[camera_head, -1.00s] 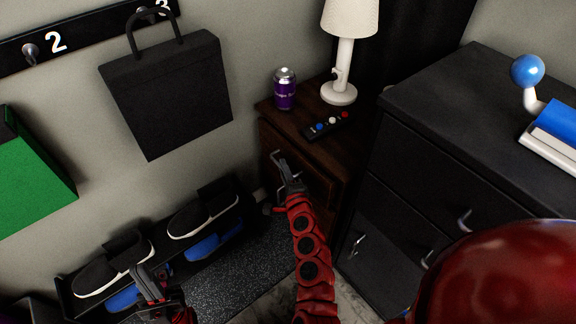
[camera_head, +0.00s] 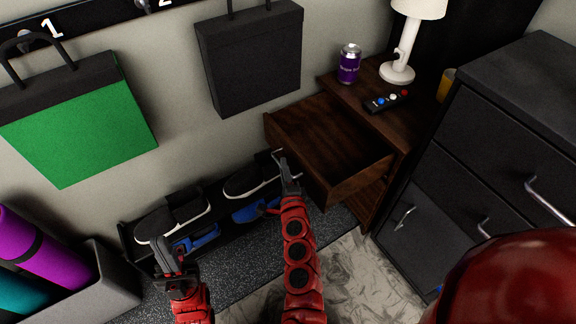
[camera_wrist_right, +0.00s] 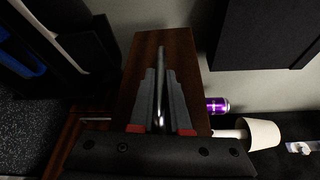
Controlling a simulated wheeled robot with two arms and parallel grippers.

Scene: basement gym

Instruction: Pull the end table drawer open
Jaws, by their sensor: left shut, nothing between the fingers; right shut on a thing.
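The dark wooden end table (camera_head: 395,122) stands right of centre in the head view. Its drawer (camera_head: 322,130) is pulled well out toward the left, and its inside looks empty. My right gripper (camera_head: 280,160) is at the drawer's front, shut on the drawer handle. In the right wrist view, the silver handle (camera_wrist_right: 161,58) lies between the two grey fingers (camera_wrist_right: 158,98), against the brown drawer front (camera_wrist_right: 187,62). My left gripper (camera_head: 165,256) is shut and empty, low on the left, in front of the shoe rack.
A purple can (camera_head: 349,64), a white lamp (camera_head: 398,70) and a remote (camera_head: 386,101) sit on the end table. A black dresser (camera_head: 490,130) stands close on its right. The shoe rack (camera_head: 130,236) stands along the wall. Bags (camera_head: 250,60) hang above.

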